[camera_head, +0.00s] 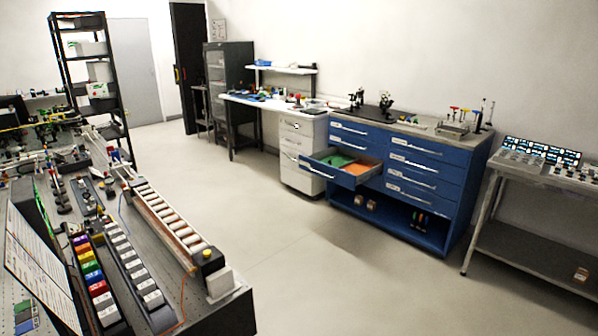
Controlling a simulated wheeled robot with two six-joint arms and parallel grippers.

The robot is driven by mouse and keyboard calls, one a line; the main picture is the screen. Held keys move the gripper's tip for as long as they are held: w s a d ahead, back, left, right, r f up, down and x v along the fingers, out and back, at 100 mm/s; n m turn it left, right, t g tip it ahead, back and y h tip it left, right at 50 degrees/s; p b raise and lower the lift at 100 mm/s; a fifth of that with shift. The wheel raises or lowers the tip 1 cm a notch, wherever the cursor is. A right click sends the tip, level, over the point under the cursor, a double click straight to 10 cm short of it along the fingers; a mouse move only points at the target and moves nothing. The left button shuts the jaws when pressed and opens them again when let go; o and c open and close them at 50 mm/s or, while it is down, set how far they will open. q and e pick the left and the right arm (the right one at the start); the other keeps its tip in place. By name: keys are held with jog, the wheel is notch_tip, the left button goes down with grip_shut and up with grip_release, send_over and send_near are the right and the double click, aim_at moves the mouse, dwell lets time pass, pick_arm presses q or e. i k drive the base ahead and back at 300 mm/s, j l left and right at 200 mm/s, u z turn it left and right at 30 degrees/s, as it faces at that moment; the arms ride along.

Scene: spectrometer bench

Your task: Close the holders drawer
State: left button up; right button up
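A blue drawer cabinet (452,186) stands against the back wall, right of the middle. One of its left-column drawers (320,171) is pulled out toward the room. Green and orange contents (342,160) show inside it, and a pale handle runs across its front. The other drawers of the cabinet look shut. Their labels are too small to read. Neither of my grippers is in view.
An optical bench (228,306) with rows of coloured and white parts fills the lower left. A white drawer unit (298,178) stands just left of the open drawer. A grey table (540,246) is at right. The floor (290,245) between is clear.

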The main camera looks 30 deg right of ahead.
aim_at(365, 167)
jog(key=i+l+z, duration=0.3)
jog(key=z, duration=0.2)
jog(key=i+l+z, duration=0.35)
jog(key=z, duration=0.15)
jog(key=i+l+z, duration=0.1)
jog(key=i+z, duration=0.4)
jog(key=i+l+z, duration=0.25)
jog(key=i, duration=0.6)
jog(key=i+j+u, duration=0.15)
jog(key=i+u, duration=0.3)
jog(key=i+j+u, duration=0.1)
jog(key=i+u, duration=0.6)
jog(key=u, duration=0.15)
jog(key=k+l, duration=0.05)
